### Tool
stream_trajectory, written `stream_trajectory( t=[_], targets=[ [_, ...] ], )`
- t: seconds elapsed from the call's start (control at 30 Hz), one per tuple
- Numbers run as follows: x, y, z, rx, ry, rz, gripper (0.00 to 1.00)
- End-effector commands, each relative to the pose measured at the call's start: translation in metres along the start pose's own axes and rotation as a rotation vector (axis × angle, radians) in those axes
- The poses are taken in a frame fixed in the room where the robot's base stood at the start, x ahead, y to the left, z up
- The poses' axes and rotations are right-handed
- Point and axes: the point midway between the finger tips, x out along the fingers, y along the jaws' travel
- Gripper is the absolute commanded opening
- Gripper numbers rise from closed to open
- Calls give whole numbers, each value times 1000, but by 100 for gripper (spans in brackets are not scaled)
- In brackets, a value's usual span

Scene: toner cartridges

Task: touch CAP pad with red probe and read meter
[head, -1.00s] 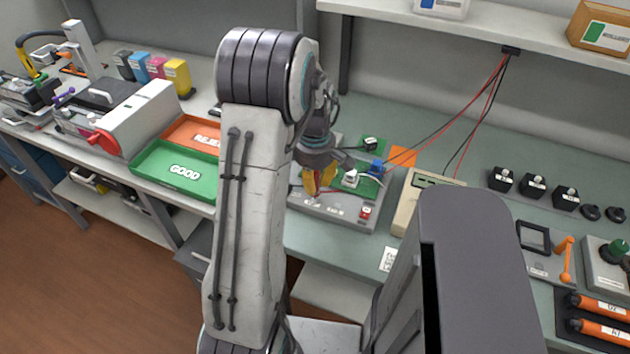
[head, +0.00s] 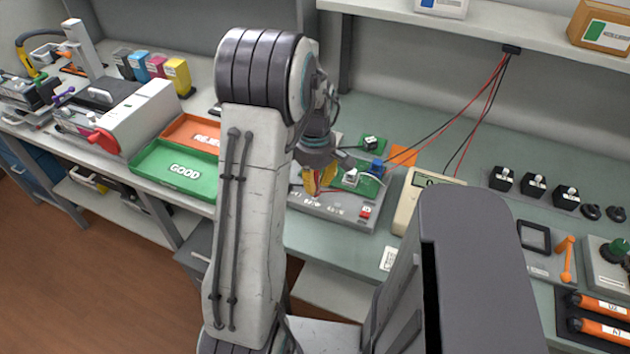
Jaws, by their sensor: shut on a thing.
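My gripper (head: 319,180) points down over the grey test fixture (head: 335,211), partly behind my own arm. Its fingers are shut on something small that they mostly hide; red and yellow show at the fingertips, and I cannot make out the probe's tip. A green board (head: 368,186) with a blue part lies on the fixture, just right of the fingers. I cannot read a CAP pad from here. The beige meter (head: 408,203) stands right of the fixture, its screen (head: 430,180) partly cut off by my grey body part. Its reading is not legible.
Red and black leads (head: 484,104) hang from the shelf to the bench. A green GOOD tray (head: 150,188) and an orange REJECT tray (head: 182,128) lie left. Black blocks (head: 533,184) stand right. An orange square (head: 403,154) lies behind the fixture.

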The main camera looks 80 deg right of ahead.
Motion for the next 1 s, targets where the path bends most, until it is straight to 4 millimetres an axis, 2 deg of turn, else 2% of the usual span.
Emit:
stream_trajectory(
  t=[0.27,1.0],
  targets=[
    [-10,0,0,0,0,0,0],
    [-62,1,0,0,0,1,0]
  ],
)
